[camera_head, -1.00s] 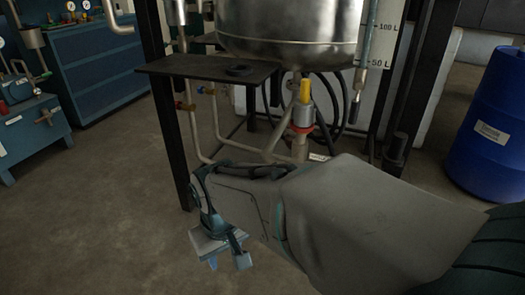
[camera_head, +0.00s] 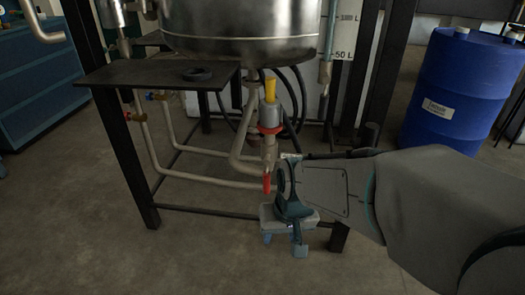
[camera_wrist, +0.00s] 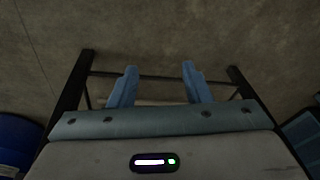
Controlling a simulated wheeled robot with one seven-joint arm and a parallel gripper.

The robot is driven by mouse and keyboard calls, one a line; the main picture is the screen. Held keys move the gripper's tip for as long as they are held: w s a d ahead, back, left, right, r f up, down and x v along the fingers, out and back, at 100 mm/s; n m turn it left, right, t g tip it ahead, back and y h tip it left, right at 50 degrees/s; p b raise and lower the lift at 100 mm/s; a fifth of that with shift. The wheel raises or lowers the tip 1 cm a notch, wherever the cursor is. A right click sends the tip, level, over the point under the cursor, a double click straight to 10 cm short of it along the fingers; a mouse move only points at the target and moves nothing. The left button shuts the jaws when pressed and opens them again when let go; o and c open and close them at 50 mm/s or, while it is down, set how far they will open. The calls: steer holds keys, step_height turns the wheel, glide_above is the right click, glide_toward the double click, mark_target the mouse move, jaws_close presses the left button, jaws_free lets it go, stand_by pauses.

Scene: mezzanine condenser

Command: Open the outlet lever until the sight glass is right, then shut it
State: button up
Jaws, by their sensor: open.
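The steel vessel (camera_head: 240,35) hangs in a dark frame. A sight glass tube (camera_head: 327,45) stands at its right beside a white scale marked 50 L. Under the vessel, the outlet pipe (camera_head: 251,95) runs down beside a yellow handle (camera_head: 271,89) on a grey fitting with a red ring. Lower down, a red lever-like piece (camera_head: 267,183) shows just left of my wrist. I cannot tell which handle is the outlet lever. The liquid level is not readable. My gripper (camera_head: 284,245) is open and empty, low before the frame; its blue fingers (camera_wrist: 160,85) show apart in the wrist view.
A dark shelf plate (camera_head: 150,75) with a black ring on it juts out at the left. A frame leg (camera_head: 130,155) and low pipes are close to my arm. The floor at front left is clear.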

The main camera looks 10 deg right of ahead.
steer(key=w+a+f+m+t, duration=0.1)
steer(key=w+a+f, duration=0.25)
steer(key=w, duration=0.35)
steer(key=m+t+h+p, duration=0.3)
steer(key=m+t+h, duration=0.1)
steer(key=t+h, duration=0.7)
glide_toward(265, 183)
steer(key=shift+t+y, duration=0.6)
steer(key=shift+t, duration=0.1)
steer(key=b+x, duration=0.1)
steer(key=x, duration=0.2)
steer(key=b+x, duration=0.1)
steer(key=x, duration=0.3)
steer(key=d+b+x, duration=0.1)
steer(key=x, duration=0.3)
steer(key=shift+s+f+b, duration=0.15)
steer(key=shift+f+b, duration=0.15)
